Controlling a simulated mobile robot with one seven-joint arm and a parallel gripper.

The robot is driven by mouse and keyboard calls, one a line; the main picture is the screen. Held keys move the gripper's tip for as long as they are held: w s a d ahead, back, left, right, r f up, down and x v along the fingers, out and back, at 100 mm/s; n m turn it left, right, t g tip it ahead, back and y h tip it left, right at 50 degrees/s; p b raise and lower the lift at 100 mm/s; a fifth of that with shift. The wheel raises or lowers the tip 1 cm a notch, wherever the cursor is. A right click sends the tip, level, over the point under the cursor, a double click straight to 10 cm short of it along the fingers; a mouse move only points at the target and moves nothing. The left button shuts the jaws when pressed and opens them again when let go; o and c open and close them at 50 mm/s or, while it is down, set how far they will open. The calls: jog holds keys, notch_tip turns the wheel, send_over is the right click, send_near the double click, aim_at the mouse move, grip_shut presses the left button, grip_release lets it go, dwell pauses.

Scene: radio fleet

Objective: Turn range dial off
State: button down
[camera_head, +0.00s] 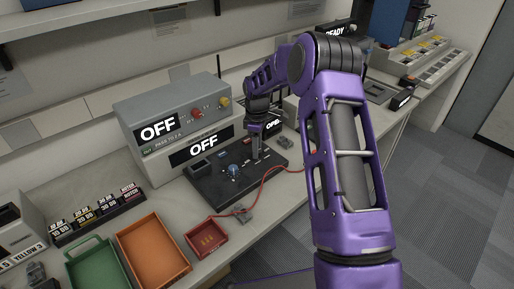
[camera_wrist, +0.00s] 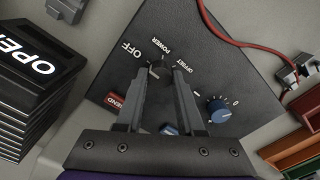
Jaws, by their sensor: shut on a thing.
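A black control panel (camera_head: 215,188) lies on the bench, with a blue knob (camera_head: 233,170) on it. My gripper (camera_head: 257,156) reaches down to the panel's right part. In the wrist view its two fingertips (camera_wrist: 160,72) are closed around a small black knob (camera_wrist: 156,68), mostly hidden between them. The printed words OFF and POWER are beside this knob. I read no RANGE label. The blue knob (camera_wrist: 219,110) stands apart from the fingers, near the word OFFSET. A red SEND button (camera_wrist: 116,101) is to the left of the fingers.
A grey box (camera_head: 180,105) behind the panel has two displays reading OFF. Red (camera_head: 190,238), orange (camera_head: 122,243) and green (camera_head: 70,265) trays stand at the front left.

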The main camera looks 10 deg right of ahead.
jog(key=c, duration=0.5)
grip_release()
notch_tip(320, 180, up, 18)
jog(key=shift+f+p, duration=0.25)
jog(key=shift+p, duration=0.3)
